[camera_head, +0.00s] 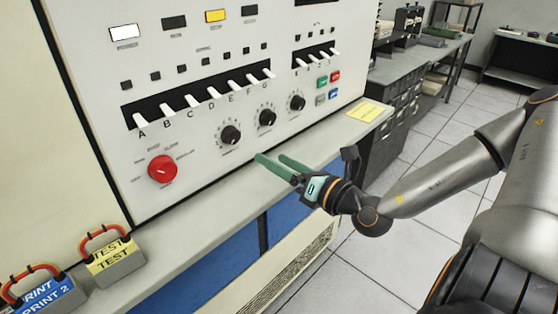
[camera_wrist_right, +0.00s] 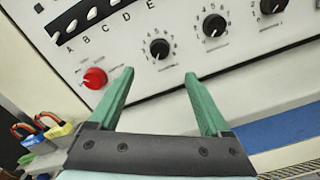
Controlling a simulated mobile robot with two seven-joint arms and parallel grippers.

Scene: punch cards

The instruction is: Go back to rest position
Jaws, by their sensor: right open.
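My right gripper (camera_head: 272,161) has green fingers and is held in front of the machine's ledge, just below the black dials. In the right wrist view its two fingers (camera_wrist_right: 160,82) are spread apart with nothing between them. The fingers point toward the white control panel (camera_head: 195,165) and look apart from it. My left gripper is not in either view.
The panel carries lettered white switches (camera_head: 190,102), a red knob (camera_head: 162,169) and black dials (camera_head: 267,118). A TEST block (camera_head: 115,265) and a PRINT 2 block (camera_head: 45,296) stand on the ledge at left. A yellow note (camera_head: 369,111) lies at its right end. Tiled floor is clear beyond.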

